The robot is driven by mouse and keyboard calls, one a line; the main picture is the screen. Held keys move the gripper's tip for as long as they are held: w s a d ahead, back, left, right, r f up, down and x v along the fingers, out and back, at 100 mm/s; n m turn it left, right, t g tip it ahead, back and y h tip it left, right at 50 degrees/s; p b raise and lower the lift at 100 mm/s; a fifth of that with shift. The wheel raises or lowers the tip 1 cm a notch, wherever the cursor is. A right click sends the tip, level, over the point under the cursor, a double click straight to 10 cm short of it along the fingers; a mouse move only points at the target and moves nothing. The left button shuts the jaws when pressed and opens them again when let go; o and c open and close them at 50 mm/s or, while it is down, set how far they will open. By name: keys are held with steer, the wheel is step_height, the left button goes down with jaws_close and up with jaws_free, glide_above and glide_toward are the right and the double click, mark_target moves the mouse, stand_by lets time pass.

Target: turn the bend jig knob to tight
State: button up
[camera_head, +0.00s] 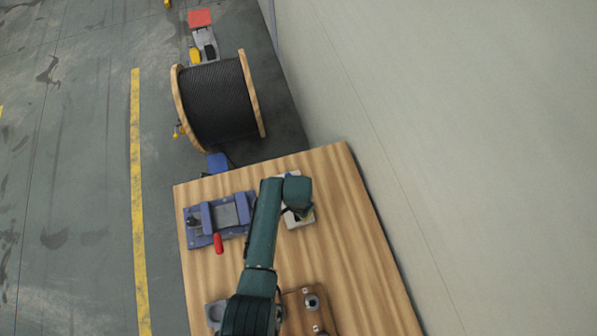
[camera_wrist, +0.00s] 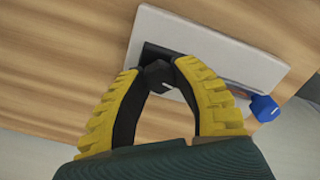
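A pale plate-like fixture (camera_wrist: 225,52), which I take for the bend jig, lies on the wooden bench with a dark bar or slot on it. A black faceted knob (camera_wrist: 157,77) on it sits between the tips of my gripper (camera_wrist: 158,70). The yellow-and-black fingers are drawn in at the tips, and their dark pads appear to touch the knob from both sides. In the head view the fixture (camera_head: 303,219) shows only in part beneath my green arm, and my fingers are hidden there. No tight marking is readable.
A blue part (camera_wrist: 264,108) sticks out by the plate's edge. The wooden bench (camera_head: 352,245) also holds a blue clamp fixture (camera_head: 228,214) with a red handle (camera_head: 218,243) and a brown block (camera_head: 303,311). A cable reel (camera_head: 219,101) stands beyond it; a wall rises at right.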

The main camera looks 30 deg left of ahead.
steer(key=o, duration=0.5)
steer(key=shift+c, duration=0.2)
step_height(320, 180, up, 12)
stand_by(0.4)
